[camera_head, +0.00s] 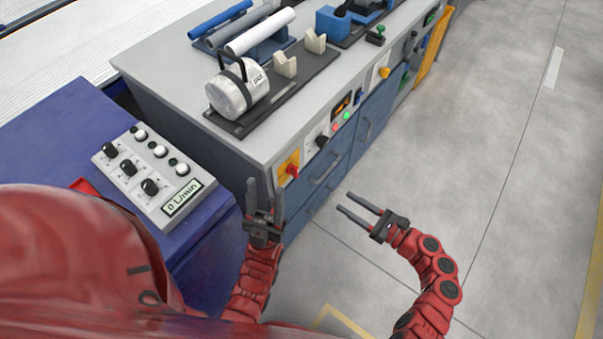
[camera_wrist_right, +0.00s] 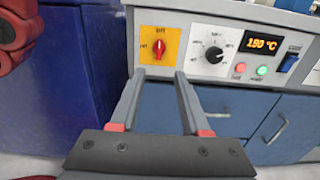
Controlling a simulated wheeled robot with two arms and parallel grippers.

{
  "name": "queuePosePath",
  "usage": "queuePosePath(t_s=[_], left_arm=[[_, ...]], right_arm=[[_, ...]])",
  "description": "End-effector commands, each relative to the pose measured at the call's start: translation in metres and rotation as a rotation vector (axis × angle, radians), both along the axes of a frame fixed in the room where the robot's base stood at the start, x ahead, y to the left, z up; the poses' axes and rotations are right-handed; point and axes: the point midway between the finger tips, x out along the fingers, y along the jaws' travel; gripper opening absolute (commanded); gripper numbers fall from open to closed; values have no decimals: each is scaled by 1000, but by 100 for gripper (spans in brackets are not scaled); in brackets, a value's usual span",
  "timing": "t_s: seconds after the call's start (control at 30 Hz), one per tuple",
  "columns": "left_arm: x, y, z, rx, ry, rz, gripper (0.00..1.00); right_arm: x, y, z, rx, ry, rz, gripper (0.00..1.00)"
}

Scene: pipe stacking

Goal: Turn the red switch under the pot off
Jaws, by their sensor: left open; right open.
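The red switch (camera_head: 292,170) sits on a yellow plate on the front panel of the grey bench. In the right wrist view the red switch (camera_wrist_right: 158,46) is a rotary knob with its handle upright. The white pot (camera_head: 238,88), labelled "pot", lies on a dark tray on the bench top above. My left gripper (camera_head: 265,196) is open and empty, just below and left of the switch. My right gripper (camera_head: 359,206) is open and empty, right of and below the switch. In the right wrist view its fingers (camera_wrist_right: 158,84) point up toward the panel, below the switch, apart from it.
Drawers (camera_head: 325,180) are below. A blue cabinet with a control box (camera_head: 150,172) stands left. Floor (camera_head: 460,190) at right is clear.

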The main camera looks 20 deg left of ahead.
Motion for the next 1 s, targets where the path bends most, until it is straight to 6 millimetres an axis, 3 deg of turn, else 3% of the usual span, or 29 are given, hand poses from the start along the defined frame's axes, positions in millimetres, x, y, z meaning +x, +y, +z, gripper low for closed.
queuePosePath(t_s=[0.17,0.7,1.0], left_arm=[[0,0,0,0,0,0,50],[0,0,-7,0,0,0,50],[0,0,-10,0,0,0,50]], right_arm=[[6,26,2,6,1,13,46],[48,139,0,1,1,9,46],[58,161,0,-1,-2,3,46]])
